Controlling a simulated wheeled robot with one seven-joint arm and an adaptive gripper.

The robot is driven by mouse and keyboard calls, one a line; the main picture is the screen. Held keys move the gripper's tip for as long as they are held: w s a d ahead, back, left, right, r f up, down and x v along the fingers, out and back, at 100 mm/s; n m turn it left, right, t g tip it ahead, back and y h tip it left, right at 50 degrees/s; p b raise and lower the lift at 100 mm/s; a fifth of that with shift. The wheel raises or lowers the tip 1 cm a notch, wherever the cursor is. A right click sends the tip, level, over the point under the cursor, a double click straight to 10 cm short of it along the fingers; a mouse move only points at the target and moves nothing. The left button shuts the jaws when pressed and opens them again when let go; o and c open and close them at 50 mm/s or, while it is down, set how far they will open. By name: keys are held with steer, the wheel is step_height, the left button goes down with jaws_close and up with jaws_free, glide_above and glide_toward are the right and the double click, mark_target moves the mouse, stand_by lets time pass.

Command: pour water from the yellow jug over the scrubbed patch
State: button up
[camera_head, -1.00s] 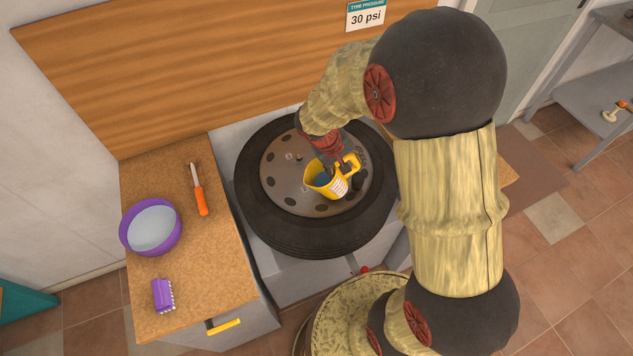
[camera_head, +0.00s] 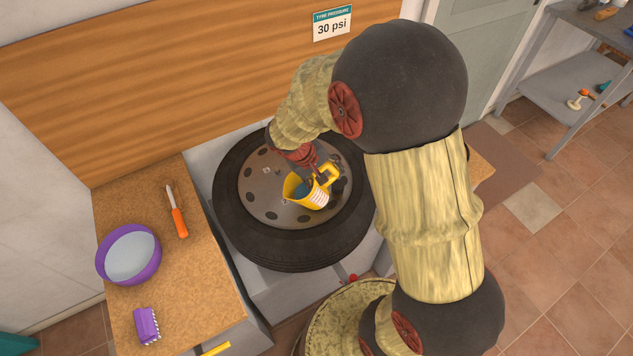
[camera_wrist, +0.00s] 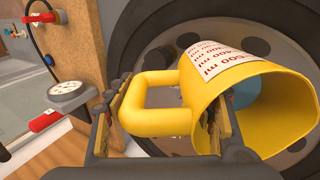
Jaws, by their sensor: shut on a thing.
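The yellow jug (camera_head: 308,194) is over the metal wheel disc (camera_head: 262,203) inside the black tyre (camera_head: 305,252). Bluish water shows in its mouth, which is tilted toward the left in the head view. In the wrist view the yellow jug (camera_wrist: 215,95) has a white scale label, and its mouth faces lower right. My gripper (camera_wrist: 165,115) is shut on the jug's handle. In the head view my gripper (camera_head: 318,172) is partly hidden by my arm. No stream of water is visible. I cannot clearly pick out the scrubbed patch; the jug and arm cover part of the disc.
On the cork-coloured worktop (camera_head: 190,285) at left are a purple bowl (camera_head: 129,255), an orange-handled tool (camera_head: 178,215) and a purple brush (camera_head: 146,325). A wooden panel (camera_head: 170,80) stands behind the tyre. A gauge (camera_wrist: 70,92) is at left in the wrist view.

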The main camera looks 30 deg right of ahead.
mark_target(322, 170)
steer(key=shift+a+r+h+b, duration=0.1)
steer(key=shift+r+h+b, duration=1.1)
steer(key=shift+b, duration=0.55)
stand_by(1.0)
steer(key=shift+a+f+h+b, duration=0.1)
steer(key=shift+f+h+b, duration=0.3)
steer(key=shift+b, duration=0.85)
steer(key=shift+a+r+h+b, duration=0.4)
steer(key=shift+r+h+b, duration=0.3)
steer(key=shift+r+h, duration=0.15)
steer(key=shift+a+r+h+b, duration=0.35)
steer(key=shift+r+h+b, duration=0.3)
steer(key=shift+r+h, duration=0.15)
stand_by(2.3)
